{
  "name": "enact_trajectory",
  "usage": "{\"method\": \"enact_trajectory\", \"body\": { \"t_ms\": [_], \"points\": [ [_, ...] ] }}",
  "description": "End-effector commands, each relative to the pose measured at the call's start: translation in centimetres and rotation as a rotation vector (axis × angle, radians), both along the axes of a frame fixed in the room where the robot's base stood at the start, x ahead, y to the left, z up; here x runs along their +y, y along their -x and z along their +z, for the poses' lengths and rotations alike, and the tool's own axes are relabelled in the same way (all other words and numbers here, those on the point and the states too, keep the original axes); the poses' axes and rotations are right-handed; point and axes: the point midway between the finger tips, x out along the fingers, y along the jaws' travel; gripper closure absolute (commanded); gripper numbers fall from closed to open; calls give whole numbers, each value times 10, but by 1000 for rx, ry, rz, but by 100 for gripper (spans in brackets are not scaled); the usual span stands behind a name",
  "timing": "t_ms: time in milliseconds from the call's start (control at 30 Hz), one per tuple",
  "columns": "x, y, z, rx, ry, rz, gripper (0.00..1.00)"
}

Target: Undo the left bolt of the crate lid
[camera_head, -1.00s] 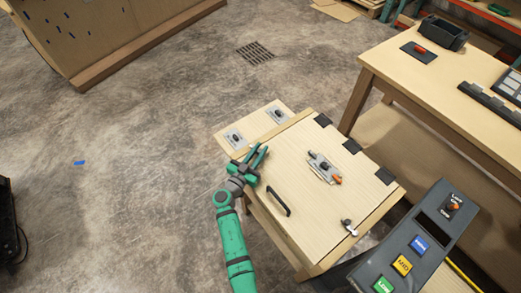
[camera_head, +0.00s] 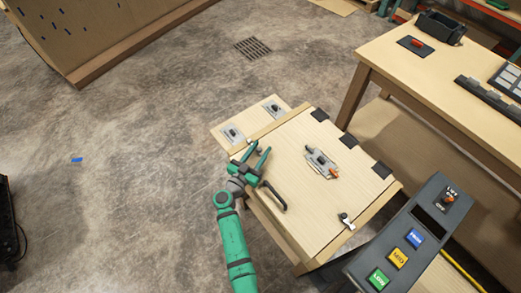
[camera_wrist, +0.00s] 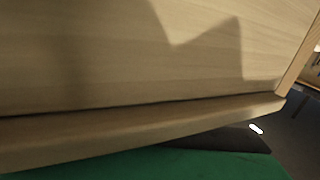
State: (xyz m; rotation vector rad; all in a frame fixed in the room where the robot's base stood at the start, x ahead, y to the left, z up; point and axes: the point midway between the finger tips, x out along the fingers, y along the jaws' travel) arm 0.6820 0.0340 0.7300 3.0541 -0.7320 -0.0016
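The wooden crate lid (camera_head: 300,190) has black hinges along its right edge and a black handle (camera_head: 273,196) near its left edge. My gripper (camera_head: 258,151) is over the lid's left corner, above the handle in the picture, with its fingers apart. A small dark part shows between or behind the fingers; I cannot tell whether it is the left bolt or whether the gripper touches it. Another small metal fastener (camera_head: 346,221) sits at the lid's lower corner. The wrist view shows pale wood (camera_wrist: 120,50) with a shadow, and no bolt.
A metal plate with a red-tipped lever (camera_head: 322,162) sits mid-lid. Two switch plates (camera_head: 232,134) (camera_head: 272,109) are on a wooden panel beyond the lid. A button console (camera_head: 408,238) stands at lower right, a workbench (camera_head: 400,72) at upper right.

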Motion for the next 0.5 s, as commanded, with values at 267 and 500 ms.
{"method": "enact_trajectory", "body": {
  "t_ms": [267,500],
  "points": [
    [13,26,-1,1,0,2,64],
    [33,67,-1,1,0,1,64]
  ]
}}
